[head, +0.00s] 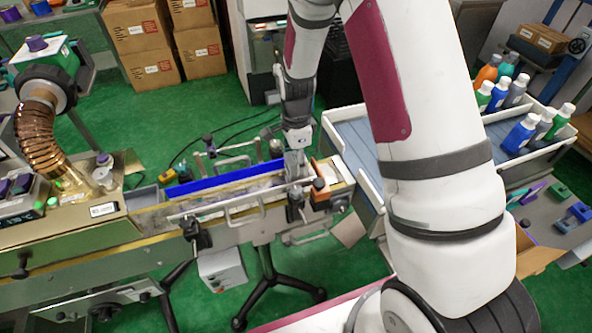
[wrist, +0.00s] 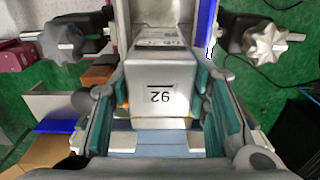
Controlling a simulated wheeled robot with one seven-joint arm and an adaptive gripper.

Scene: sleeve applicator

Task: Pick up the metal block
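A metal block (wrist: 162,88) with the label "92" stands in the channel of the conveyor in the wrist view. The label reads upside down there. My gripper (wrist: 163,98) has one teal-padded finger on each side of the block. The fingers look open, with narrow gaps beside the block; contact is hard to judge. In the head view, my gripper (head: 297,140) points down at the right end of the conveyor (head: 235,187). The block (head: 294,165) shows there as a small grey shape, partly hidden by the gripper.
Guide rails and clamp knobs (wrist: 268,42) stand close on both sides. A blue strip (head: 225,180) runs along the conveyor. A bench with bottles (head: 520,133) stands at right. A hose machine (head: 45,130) is at left, with cartons (head: 140,25) behind.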

